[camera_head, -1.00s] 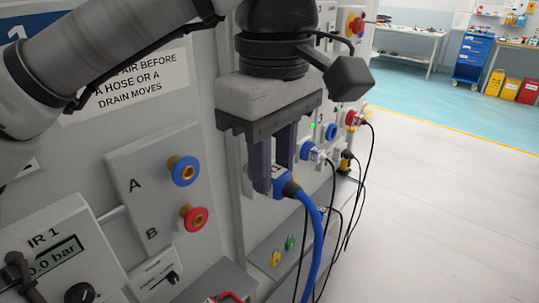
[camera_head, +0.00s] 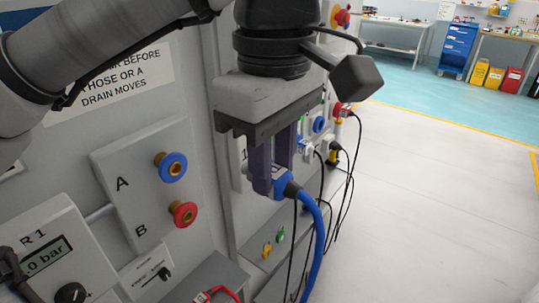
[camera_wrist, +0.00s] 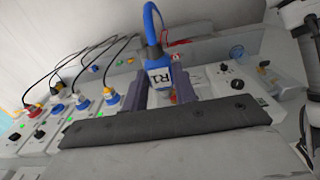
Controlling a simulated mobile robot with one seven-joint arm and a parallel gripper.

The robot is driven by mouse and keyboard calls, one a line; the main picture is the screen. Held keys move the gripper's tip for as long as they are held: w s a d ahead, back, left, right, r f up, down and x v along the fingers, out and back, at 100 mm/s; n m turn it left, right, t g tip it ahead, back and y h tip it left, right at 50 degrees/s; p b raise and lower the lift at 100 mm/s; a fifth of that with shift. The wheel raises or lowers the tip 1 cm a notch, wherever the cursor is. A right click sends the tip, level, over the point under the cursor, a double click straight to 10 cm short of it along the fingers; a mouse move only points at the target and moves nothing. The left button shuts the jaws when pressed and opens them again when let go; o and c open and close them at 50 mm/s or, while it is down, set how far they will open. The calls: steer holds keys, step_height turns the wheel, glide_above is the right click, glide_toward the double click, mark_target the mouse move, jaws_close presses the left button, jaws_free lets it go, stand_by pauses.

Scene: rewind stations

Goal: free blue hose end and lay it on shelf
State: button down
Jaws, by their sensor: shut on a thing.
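My gripper (camera_head: 272,170) is shut on the blue hose end (camera_head: 279,183), whose blue hose (camera_head: 318,235) hangs down from it.
A panel at left carries a blue port A (camera_head: 170,167) and a red port B (camera_head: 183,214). A pressure gauge (camera_head: 47,257) is at lower left. Several plugs with black cables (camera_head: 342,185) hang behind my gripper. The floor (camera_head: 450,200) at right is clear.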

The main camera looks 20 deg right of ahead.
steer(key=shift+s+d, duration=0.1)
stand_by(0.3)
steer(key=s+d, duration=0.1)
steer(key=s, duration=0.1)
steer(key=s+d, duration=0.2)
steer(key=shift+s+d, duration=0.2)
steer(key=shift+s, duration=0.15)
stand_by(0.4)
steer(key=shift+s, duration=0.1)
stand_by(0.4)
